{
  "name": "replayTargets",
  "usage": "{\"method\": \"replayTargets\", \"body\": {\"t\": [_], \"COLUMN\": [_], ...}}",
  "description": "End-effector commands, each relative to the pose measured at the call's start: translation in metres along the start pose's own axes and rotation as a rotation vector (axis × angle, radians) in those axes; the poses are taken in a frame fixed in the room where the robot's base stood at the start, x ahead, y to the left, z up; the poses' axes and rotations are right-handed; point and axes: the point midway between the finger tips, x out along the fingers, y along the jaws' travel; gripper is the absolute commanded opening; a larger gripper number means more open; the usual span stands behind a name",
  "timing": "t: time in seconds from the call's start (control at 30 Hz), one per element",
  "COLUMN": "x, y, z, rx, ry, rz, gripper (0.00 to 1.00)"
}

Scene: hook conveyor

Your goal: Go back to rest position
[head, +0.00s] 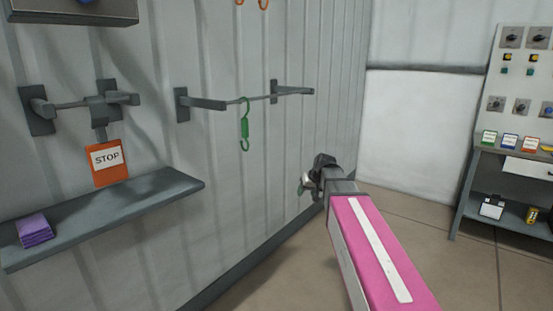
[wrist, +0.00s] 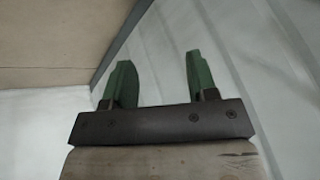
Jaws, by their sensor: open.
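My gripper (head: 306,184) is at the end of my pink arm, in the middle of the head view, in front of the grey corrugated wall. In the wrist view its two green fingers (wrist: 158,80) stand apart with nothing between them. A green hook (head: 244,125) hangs from a wall-mounted rail (head: 262,98), up and to the left of my gripper and apart from it.
An orange STOP sign (head: 107,176) hangs at the left above a grey shelf (head: 140,204) holding a purple stack (head: 34,230). A control panel (head: 520,75) stands over a bench at the right. Floor (head: 405,232) is clear between wall and bench.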

Motion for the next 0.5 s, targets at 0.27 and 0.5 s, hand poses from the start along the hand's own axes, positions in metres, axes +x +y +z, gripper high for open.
{"method": "replayTargets", "body": {"t": [0.27, 0.5], "x": [0.050, 0.073], "y": [0.029, 0.048], "z": [0.128, 0.231], "rx": [0.074, 0.125], "ry": [-0.173, -0.312], "rz": [0.107, 0.203], "gripper": [0.53, 0.53]}}
